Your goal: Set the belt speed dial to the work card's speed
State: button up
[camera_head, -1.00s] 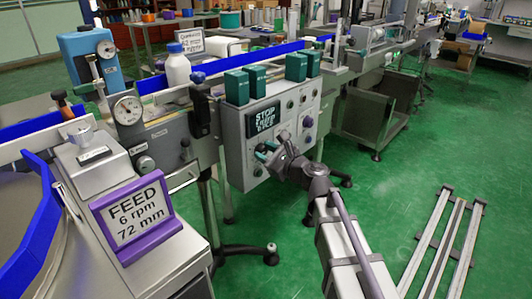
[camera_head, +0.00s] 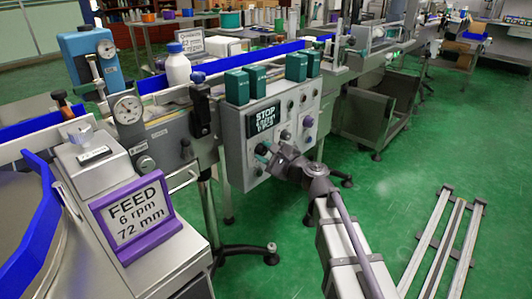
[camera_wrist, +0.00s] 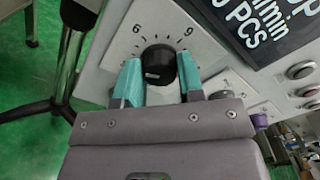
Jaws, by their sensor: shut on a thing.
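The belt speed dial is a black round knob (camera_wrist: 158,62) on a pale scale plate (camera_wrist: 125,45) with tick marks and printed numbers, among them a 6 and a 9. A short light mark shows on the knob's near side. My gripper (camera_wrist: 159,78) has its two teal fingers closed on either side of the knob. In the head view my gripper (camera_head: 262,150) is at the front of the grey control panel (camera_head: 236,170) and hides most of the dial. The panel's dark display (camera_head: 262,120) reads STOP on top, with small lines below.
A purple-framed sign (camera_head: 135,215) reads FEED 6 rpm 72 mm. A white card (camera_head: 190,40) farther back is only partly legible. Other knobs and buttons (camera_wrist: 302,70) sit beside the display. Green boxes (camera_head: 237,86) stand on top of the panel.

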jog(key=o, duration=0.9)
jog(key=shift+s+d, duration=0.1)
jog(key=v, duration=1)
jog(key=shift+s+d, duration=0.15)
jog(key=shift+s, duration=0.05)
